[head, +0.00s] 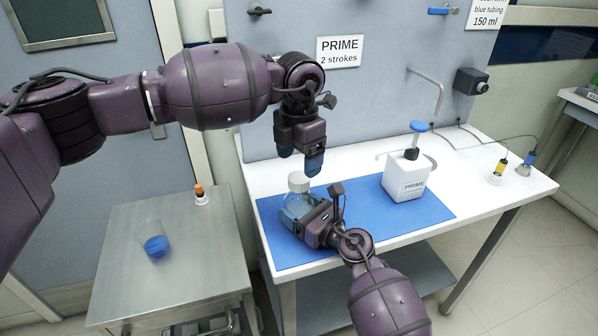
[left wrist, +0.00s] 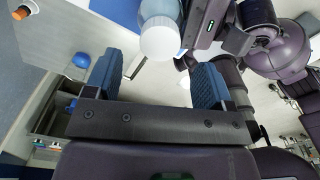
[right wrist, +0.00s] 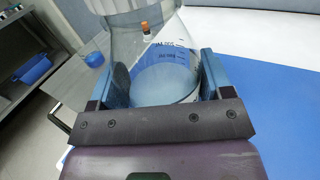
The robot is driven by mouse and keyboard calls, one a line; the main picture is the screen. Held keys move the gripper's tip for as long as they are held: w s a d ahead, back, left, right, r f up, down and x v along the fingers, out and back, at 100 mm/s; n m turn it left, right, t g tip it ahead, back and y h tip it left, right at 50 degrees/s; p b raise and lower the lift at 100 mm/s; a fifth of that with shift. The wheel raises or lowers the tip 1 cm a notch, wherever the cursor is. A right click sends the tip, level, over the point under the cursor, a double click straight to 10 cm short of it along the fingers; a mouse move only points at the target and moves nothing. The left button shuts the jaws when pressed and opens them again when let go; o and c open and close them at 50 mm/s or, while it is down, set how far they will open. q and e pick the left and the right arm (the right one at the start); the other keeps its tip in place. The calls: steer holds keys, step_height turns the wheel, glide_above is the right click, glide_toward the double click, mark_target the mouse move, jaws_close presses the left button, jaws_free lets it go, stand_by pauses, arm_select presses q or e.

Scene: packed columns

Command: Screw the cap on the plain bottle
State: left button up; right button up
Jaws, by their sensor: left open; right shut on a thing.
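The plain bottle (head: 293,206) is clear, with a volume scale that shows in the right wrist view (right wrist: 165,75). It stands upright at the left of the blue mat. A white cap (head: 298,181) sits on top of its neck; it also shows in the left wrist view (left wrist: 160,38). I cannot tell how tight it is. My right gripper (head: 303,219) is shut around the bottle's body from the front right. My left gripper (head: 300,157) points down just above the cap, open and empty, with the cap beyond its fingertips in the left wrist view.
The blue mat (head: 435,208) lies on the white bench (head: 480,200). A white PRIME pump bottle (head: 407,178) stands at its right. A steel side table (head: 190,262) at left holds a beaker with blue contents (head: 156,246) and an orange-topped item (head: 200,194). The mat's middle is clear.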

arm_select(q)
step_height(320, 180, up, 7)
stand_by(0.3)
steer(key=shift+f, duration=0.1)
arm_select(e)
steer(key=o, duration=1.7)
steer(key=shift+o, duration=0.2)
arm_select(q)
steer(key=shift+r, duration=0.2)
arm_select(e)
steer(key=v, duration=1.1)
steer(key=shift+w, duration=0.1)
